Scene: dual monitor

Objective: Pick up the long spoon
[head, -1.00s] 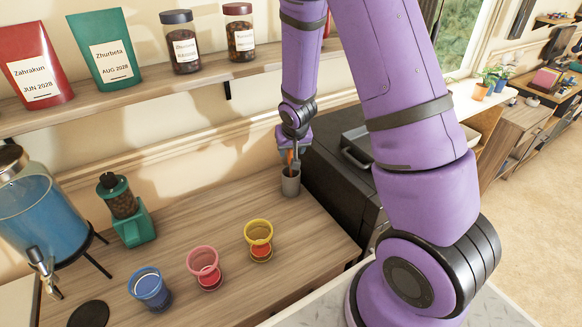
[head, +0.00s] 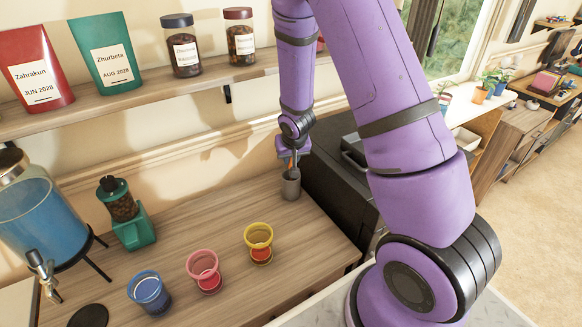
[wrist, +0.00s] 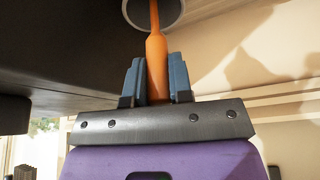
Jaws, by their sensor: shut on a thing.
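The long spoon shows as an orange handle (wrist: 157,65) that narrows into a thin stem in the wrist view. The stem runs into a grey cup (head: 290,189) on the counter in the head view, and the cup's rim also shows in the wrist view (wrist: 178,18). The spoon's lower end is hidden in the cup. My gripper (head: 290,157) is just above the cup, pointing down. In the wrist view its blue fingers are on both sides of the thick part of the handle, shut on it.
A dark appliance (head: 335,170) stands close to the right of the cup. Blue (head: 149,291), pink (head: 203,268) and yellow (head: 258,240) cups stand toward the front. A green grinder (head: 127,215) and a blue drink dispenser (head: 42,220) are at left. A shelf (head: 150,97) with jars runs above.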

